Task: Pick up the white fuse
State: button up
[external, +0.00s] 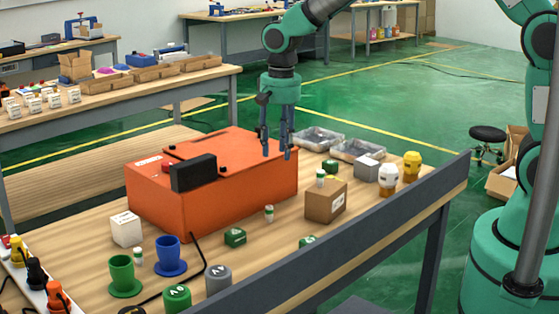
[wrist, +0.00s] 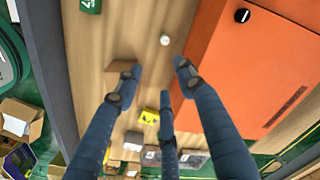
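Several small white cylinders with green bands look like fuses. One fuse (external: 269,214) stands upright on the wooden table (external: 190,278) in front of the orange case. It appears as a small white disc in the wrist view (wrist: 165,40). A second (external: 138,257) stands near the green and blue cups, and a third (external: 320,178) stands at the brown box. I cannot tell which one is the task's white fuse.
The orange case (external: 233,190) has a black handle block (external: 193,172). Near the standing fuse are a brown box (external: 325,203) and a green cube (external: 235,237). Grey trays (external: 357,150) and white and yellow jars (external: 388,176) are to the right. A dark rail (external: 370,218) edges the table.

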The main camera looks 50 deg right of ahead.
send_over(269, 207)
notch_tip(269, 207, down, 5)
jog(key=shift+r+m, duration=0.1)
jog(key=shift+m, duration=0.2)
jog(key=shift+f+b, duration=0.75)
jog(key=shift+f, duration=3.55)
jog(key=shift+f, duration=0.1)
jog(key=shift+f+b, duration=0.7)
jog(key=shift+f, duration=1.8)
grip_shut()
